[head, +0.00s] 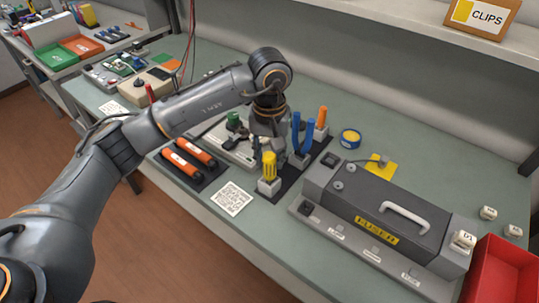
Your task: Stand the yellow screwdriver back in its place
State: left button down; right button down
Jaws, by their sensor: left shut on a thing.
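The yellow screwdriver (269,165) shows as a ribbed yellow handle, upright at a small pale grey holder block (269,187) on the dark mat. Its shaft is not visible, and I cannot tell how deep it sits. My left gripper (266,146) points down right at the top of the handle and is shut on it. The fingers are small and partly hidden in this view. My right gripper is not in view.
Blue-handled tools (303,136) and an orange-handled one (321,118) stand in holders close behind. Orange cartridges (188,158) lie left. The grey fuser unit (385,215) stands right. A printed code card (231,199) lies in front. A red bin (500,275) is far right.

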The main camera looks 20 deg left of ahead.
pick_arm(q)
jog(key=c, duration=0.9)
grip_release()
jog(key=shift+o, duration=0.2)
jog(key=shift+r, duration=0.1)
notch_tip(320, 180, up, 12)
